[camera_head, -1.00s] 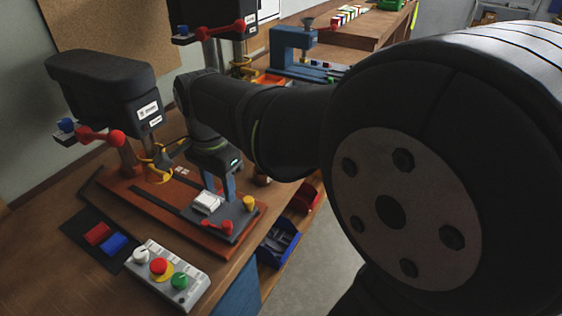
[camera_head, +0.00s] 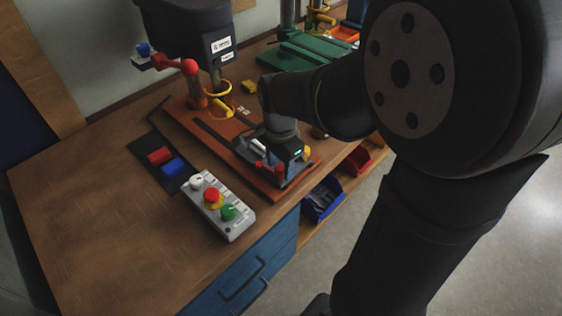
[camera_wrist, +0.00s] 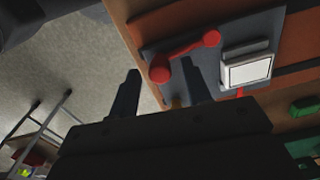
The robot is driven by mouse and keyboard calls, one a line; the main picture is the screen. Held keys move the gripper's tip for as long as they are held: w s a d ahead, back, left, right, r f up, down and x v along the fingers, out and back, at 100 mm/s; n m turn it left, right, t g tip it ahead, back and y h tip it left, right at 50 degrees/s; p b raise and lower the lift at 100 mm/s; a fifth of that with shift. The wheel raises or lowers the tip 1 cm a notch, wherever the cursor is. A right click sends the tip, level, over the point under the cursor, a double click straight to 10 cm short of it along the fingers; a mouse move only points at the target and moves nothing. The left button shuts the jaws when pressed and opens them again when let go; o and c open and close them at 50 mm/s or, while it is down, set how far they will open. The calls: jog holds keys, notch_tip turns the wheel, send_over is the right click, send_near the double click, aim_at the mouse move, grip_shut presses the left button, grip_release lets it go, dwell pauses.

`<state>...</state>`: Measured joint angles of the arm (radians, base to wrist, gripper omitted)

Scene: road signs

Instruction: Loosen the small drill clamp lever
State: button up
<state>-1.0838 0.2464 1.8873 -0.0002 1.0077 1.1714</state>
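The small drill (camera_head: 185,22) has a dark head above an orange-red base (camera_head: 186,112). A grey clamp block on this base carries a red lever with ball ends (camera_head: 270,168); in the wrist view the lever (camera_wrist: 187,53) lies slanted beside a pale jaw block (camera_wrist: 247,68). My gripper (camera_wrist: 160,67) is open, with two dark fingers apart. In the wrist view the lever's lower-left ball appears between the fingertips; contact or depth cannot be told. In the head view my wrist covers part of the clamp and hides the fingers.
A control box (camera_head: 218,205) with coloured buttons stands in front of the base, near a dark mat with red and blue blocks (camera_head: 160,156). A blue bin (camera_head: 324,198) hangs off the bench edge. A green machine base (camera_head: 306,52) stands behind. The bench front left is clear.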

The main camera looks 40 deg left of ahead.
grip_shut()
jog(key=shift+s, duration=0.1)
jog(key=s+m, duration=0.1)
jog(key=m, duration=0.1)
jog(key=s+m, duration=0.1)
jog(key=m, duration=0.1)
jog(key=shift+s, duration=0.15)
jog(key=shift+s+a+m, duration=0.25)
jog(key=shift+s+m, duration=0.25)
jog(key=shift+m, duration=0.5)
jog(key=shift+s+a+m, duration=0.25)
jog(key=shift+s+m, duration=0.2)
jog(key=shift+m, duration=0.55)
jog(key=shift+o, duration=0.5)
grip_release()
